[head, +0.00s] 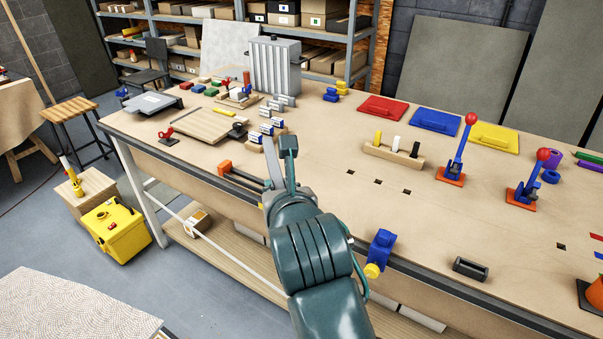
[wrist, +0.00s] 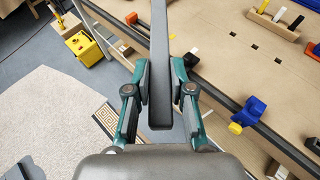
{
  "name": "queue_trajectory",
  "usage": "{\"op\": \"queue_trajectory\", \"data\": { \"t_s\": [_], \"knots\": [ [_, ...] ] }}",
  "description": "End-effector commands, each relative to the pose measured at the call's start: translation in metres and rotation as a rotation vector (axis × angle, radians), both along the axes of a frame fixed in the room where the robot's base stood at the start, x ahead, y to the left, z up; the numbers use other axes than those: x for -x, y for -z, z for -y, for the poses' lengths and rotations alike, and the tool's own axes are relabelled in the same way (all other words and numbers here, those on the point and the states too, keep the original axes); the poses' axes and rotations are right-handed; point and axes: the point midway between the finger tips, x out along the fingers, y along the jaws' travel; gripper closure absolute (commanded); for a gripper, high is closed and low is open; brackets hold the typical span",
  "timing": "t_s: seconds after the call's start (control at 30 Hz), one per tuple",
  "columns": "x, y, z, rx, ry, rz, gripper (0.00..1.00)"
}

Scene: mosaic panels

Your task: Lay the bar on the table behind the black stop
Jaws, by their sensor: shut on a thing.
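My gripper (wrist: 160,85) is shut on a long, flat dark grey bar (wrist: 159,60), which runs up out of the wrist view. In the head view the bar (head: 271,160) rises beside my fingers (head: 285,165), at the near edge of the table (head: 340,150). A small black block (wrist: 191,57) shows to the right of the bar in the wrist view, near the table edge; my arm seems to hide it in the head view. A black holder-like piece (head: 470,268) lies at the front right. I cannot tell which is the black stop.
An orange clamp (head: 225,168) lies left of my gripper, and a blue vise (head: 380,250) sits on the front edge to the right. A peg block (head: 394,155) and red-knobbed levers (head: 461,150) stand farther right. The table middle is mostly clear.

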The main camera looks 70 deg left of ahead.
Motion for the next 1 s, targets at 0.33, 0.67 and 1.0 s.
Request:
{"op": "queue_trajectory", "data": {
  "t_s": [0.33, 0.67, 1.0],
  "knots": [
    [-0.042, 0.065, -0.101, 0.005, 0.126, 0.003, 1.0],
    [-0.105, 0.146, -0.201, 0.007, 0.43, 0.007, 1.0],
    [-0.174, 0.206, -0.284, 0.003, 0.868, 0.009, 1.0]
  ]
}}
